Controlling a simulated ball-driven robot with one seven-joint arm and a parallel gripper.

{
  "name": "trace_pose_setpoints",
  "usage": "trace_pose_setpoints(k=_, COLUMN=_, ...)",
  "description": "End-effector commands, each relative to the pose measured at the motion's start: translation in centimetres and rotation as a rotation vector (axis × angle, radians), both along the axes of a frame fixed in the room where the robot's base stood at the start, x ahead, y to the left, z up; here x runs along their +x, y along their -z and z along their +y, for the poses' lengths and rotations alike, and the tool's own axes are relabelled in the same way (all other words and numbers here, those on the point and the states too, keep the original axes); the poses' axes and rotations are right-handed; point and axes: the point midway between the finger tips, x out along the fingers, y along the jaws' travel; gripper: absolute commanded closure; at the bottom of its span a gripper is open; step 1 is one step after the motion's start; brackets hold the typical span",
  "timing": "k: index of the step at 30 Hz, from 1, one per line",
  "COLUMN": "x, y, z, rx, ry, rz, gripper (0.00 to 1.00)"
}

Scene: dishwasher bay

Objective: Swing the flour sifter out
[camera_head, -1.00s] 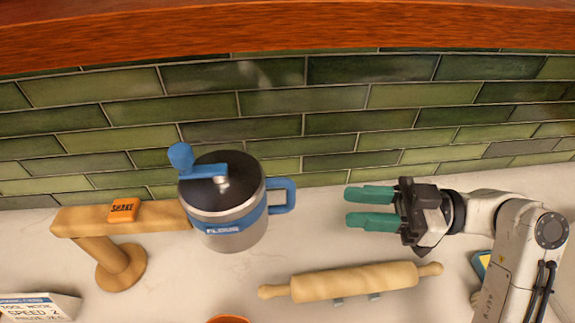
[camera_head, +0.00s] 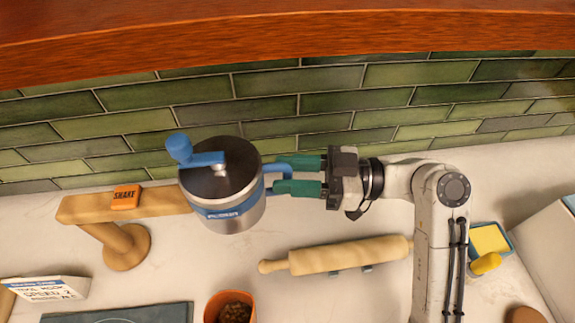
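The flour sifter (camera_head: 228,212) is a steel cup with a blue band, a dark lid and a blue crank. It sits at the right end of a wooden arm (camera_head: 155,204) on a post. An orange block labelled SHAKE (camera_head: 126,197) rests on that arm. My gripper (camera_head: 284,175) reaches in from the right, its two green fingers apart, one above the other, at the sifter's blue handle (camera_head: 269,179). The fingers partly hide the handle. Part of it shows between them, and I cannot tell whether they touch it.
A rolling pin (camera_head: 345,256) lies below my gripper. An orange pot (camera_head: 230,308) with brown contents stands at the bottom. A white label card (camera_head: 45,289) stands at lower left, near a dark slab (camera_head: 120,313). A green tiled wall (camera_head: 330,105) closes the back.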

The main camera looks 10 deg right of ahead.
Motion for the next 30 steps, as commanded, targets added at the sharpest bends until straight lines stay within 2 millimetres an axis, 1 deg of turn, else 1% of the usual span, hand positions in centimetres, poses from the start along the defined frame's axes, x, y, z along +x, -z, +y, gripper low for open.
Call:
trace_pose_setpoints(k=4, x=0.13, y=0.03, z=0.71, rx=-0.001, ry=0.000, rz=0.000, gripper=0.63)
trace_pose_setpoints(k=12, x=0.14, y=0.07, z=0.80, rx=-0.001, ry=0.001, rz=0.000, gripper=0.63)
trace_pose_setpoints(k=24, x=0.15, y=0.05, z=0.77, rx=0.000, ry=0.001, rz=0.000, gripper=1.00)
trace_pose_setpoints(k=30, x=0.15, y=0.03, z=0.77, rx=0.000, ry=0.001, rz=-0.001, gripper=1.00)
